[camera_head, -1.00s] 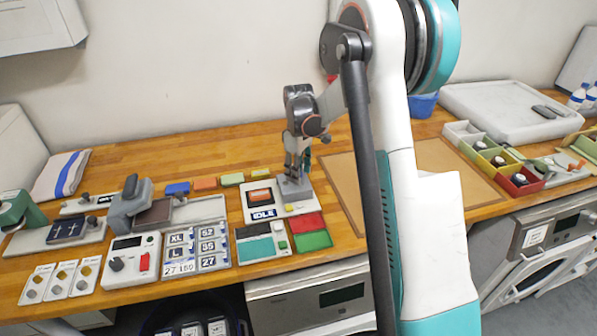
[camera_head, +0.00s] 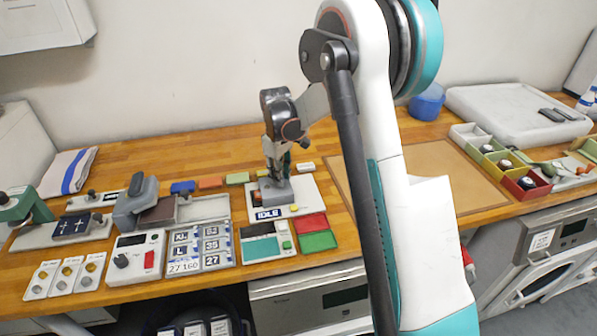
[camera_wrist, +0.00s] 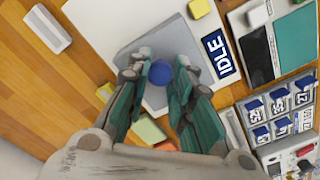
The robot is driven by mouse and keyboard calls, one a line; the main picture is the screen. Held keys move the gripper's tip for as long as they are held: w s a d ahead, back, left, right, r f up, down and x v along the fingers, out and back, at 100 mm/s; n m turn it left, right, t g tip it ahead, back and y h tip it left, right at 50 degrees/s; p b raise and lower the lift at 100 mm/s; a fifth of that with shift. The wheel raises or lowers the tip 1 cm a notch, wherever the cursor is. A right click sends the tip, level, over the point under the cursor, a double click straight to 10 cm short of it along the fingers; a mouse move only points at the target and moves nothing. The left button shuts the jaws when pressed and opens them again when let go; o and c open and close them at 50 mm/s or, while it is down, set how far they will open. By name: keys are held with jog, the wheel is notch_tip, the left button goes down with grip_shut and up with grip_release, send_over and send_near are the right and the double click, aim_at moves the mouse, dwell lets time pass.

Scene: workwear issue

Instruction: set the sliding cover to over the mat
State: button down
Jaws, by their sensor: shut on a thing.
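The sliding cover (camera_head: 274,190) is a grey plate on a white base (camera_head: 309,197) with a blue IDLE label (camera_head: 269,213). It sits on the left part of the base. In the wrist view, the cover (camera_wrist: 170,40) carries a round blue knob (camera_wrist: 160,72). My gripper (camera_head: 275,166) is above the cover, and in the wrist view my gripper (camera_wrist: 163,70) has its fingers closed around the knob.
A panel with a teal screen (camera_head: 262,247) and red and green pads (camera_head: 318,240) is in front. A grey-lidded device (camera_head: 134,203) stands to the left. A brown board (camera_head: 440,165) lies to the right.

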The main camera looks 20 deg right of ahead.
aim_at(267, 187)
jog(key=a, duration=0.4)
jog(key=shift+w, duration=0.4)
jog(key=c, duration=1.4)
grip_release()
jog(key=shift+a, duration=0.2)
jog(key=shift+o, duration=0.2)
jog(key=shift+d+r, duration=0.1)
notch_tip(267, 187, up, 12)
